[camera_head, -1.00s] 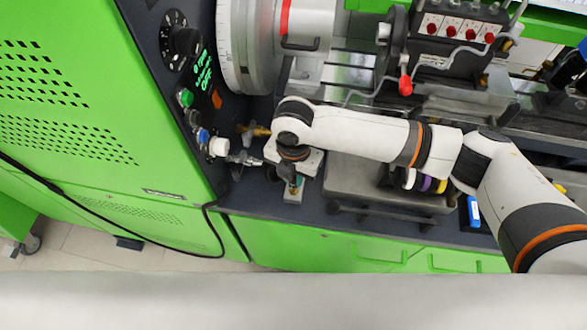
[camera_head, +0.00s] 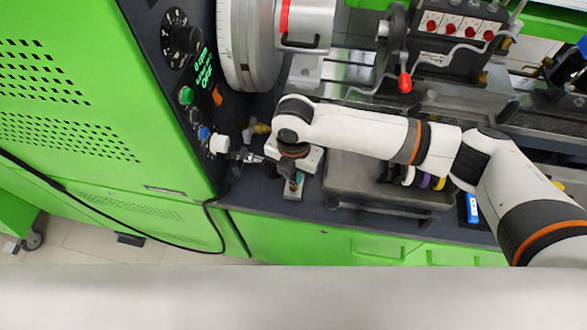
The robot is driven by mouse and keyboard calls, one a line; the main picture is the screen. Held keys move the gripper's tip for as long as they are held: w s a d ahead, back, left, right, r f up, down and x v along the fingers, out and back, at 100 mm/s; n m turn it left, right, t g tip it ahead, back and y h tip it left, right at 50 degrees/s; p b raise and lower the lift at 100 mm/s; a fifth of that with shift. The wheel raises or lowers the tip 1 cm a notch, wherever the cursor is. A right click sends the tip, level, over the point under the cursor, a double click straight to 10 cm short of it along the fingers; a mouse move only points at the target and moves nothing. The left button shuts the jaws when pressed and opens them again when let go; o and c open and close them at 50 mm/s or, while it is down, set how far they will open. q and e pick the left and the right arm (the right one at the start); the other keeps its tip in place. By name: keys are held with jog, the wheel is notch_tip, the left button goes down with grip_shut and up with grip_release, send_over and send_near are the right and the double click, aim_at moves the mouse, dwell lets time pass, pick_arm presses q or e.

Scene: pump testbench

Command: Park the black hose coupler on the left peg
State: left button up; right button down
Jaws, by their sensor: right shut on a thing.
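My right arm reaches in from the right, and its wrist hangs over the bench corner beside the green cabinet. My right gripper (camera_head: 292,182) points down and is largely hidden under the wrist. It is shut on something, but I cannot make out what. The black hose coupler cannot be clearly picked out. A black hose (camera_head: 130,230) runs along the green cabinet front and loops up to the bench corner. A silver fitting (camera_head: 245,157) and a brass-coloured fitting (camera_head: 262,128) stick out just left of the wrist. I cannot tell which parts are the pegs. My left gripper is out of view.
A control panel with a dial (camera_head: 186,40) and a green button (camera_head: 186,95) stands left of the wrist. A grey tray (camera_head: 350,180) with coloured rings lies to the right. A red-tipped lever (camera_head: 405,83) and the large chuck (camera_head: 247,45) are behind.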

jog(key=shift+p, duration=0.3)
jog(key=shift+f, duration=1.2)
dwell(1.1)
jog(key=c, duration=0.8)
grip_release()
jog(key=shift+o, duration=0.2)
jog(key=shift+r, duration=0.1)
jog(key=shift+r+p, duration=3.55)
jog(key=shift+r, duration=0.15)
